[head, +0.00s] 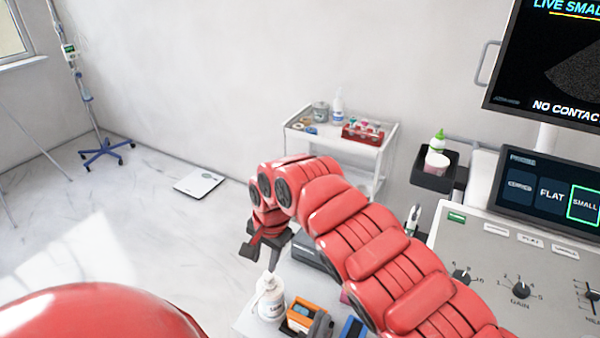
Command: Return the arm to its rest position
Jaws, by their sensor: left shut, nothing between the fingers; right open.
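My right arm comes in from the lower right and bends over the cart, with its red segments filling the centre. My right gripper (261,252) hangs at the end of this arm, pointing down, with its dark fingers apart and nothing seen between them. It is above and left of a white bottle (270,300). A large red rounded part of mine fills the lower left corner. My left gripper does not show.
Below my arm is a cart top with the white bottle and an orange box (307,318). Right stand an ultrasound console (500,260) and monitor (550,60). Behind are a white trolley (380,140) and a floor scale (199,183). An IV stand (107,146) stands left. Floor between is clear.

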